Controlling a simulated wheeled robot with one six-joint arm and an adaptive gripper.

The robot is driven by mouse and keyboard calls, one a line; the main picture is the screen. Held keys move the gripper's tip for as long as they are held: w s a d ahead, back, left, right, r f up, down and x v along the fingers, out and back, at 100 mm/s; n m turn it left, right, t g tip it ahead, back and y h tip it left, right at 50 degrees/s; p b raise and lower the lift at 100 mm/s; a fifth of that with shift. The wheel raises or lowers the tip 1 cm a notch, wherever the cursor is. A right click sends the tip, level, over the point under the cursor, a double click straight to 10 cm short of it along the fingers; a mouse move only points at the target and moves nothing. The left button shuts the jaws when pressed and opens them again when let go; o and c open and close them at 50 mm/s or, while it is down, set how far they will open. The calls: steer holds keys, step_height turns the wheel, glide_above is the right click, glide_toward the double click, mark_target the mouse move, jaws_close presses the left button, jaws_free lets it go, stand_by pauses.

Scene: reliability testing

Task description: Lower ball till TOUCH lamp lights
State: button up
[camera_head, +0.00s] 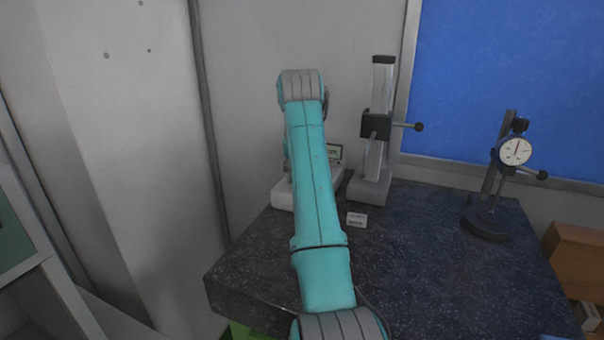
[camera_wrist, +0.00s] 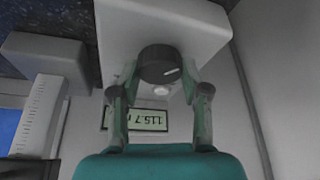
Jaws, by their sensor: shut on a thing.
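My gripper (camera_wrist: 160,70) is shut on a dark round knob (camera_wrist: 160,62) with a white pointer mark, one finger on each side. The knob is on a white box (camera_wrist: 115,30) with a display (camera_wrist: 150,119) that reads upside down, apparently 115.7. A small pale round part (camera_wrist: 160,91) shows between the fingers; I cannot tell if it is a lamp or lit. In the head view my arm hides the knob and part of the white box (camera_head: 283,194). Beside it stands a column stand (camera_head: 374,160) with a dark carriage and a side lever ending in a dark ball (camera_head: 418,126). I see no readable TOUCH label.
A dial gauge on a stand (camera_head: 515,150) is at the right of the dark speckled table (camera_head: 420,270). A small white card (camera_head: 356,219) lies in front of the column stand. The table's front and middle right are clear. A wall and blue panel (camera_head: 510,80) stand behind.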

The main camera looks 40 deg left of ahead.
steer(key=shift+n, duration=0.3)
steer(key=n, duration=0.2)
steer(key=n+g+y, duration=0.1)
steer(key=n, duration=0.2)
steer(key=shift+w+d+g+y, duration=0.1)
steer(key=shift+g+y, duration=0.2)
steer(key=shift+n+g, duration=0.8)
steer(key=shift+n, duration=1.6)
steer(key=o, duration=1.1)
steer(key=shift+o, duration=0.2)
steer(key=shift+y, duration=0.3)
steer(key=v, duration=0.7)
steer(key=shift+r, duration=0.25)
